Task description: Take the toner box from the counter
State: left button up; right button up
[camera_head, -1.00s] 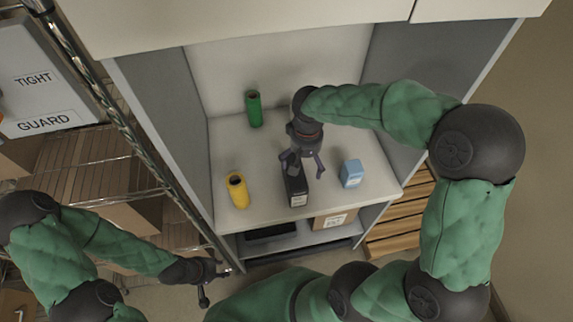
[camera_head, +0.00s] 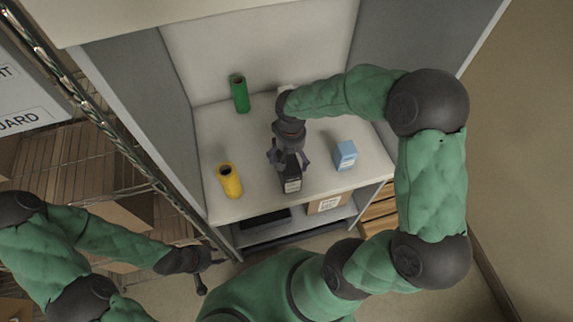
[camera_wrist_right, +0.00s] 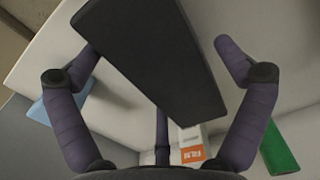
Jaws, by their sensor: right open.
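The toner box, which I take to be the tall black box with a pale label (camera_head: 292,184), stands on the counter (camera_head: 245,205) near its front edge. My right gripper (camera_head: 289,163) is over it from above and behind, with a finger on either side. In the right wrist view the black box (camera_wrist_right: 150,58) fills the space between the open fingers of my right gripper (camera_wrist_right: 156,55), with gaps visible on both sides. My left gripper (camera_head: 207,273) is low at the left, away from the counter, its fingers apart and empty.
A white and orange box (camera_wrist_right: 191,145) shows in the wrist view. Side walls and a wire rack (camera_head: 128,135) flank the counter.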

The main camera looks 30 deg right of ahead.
notch_tip(320, 180, down, 2)
jog(key=c, duration=1.5)
jog(key=shift+r, duration=0.1)
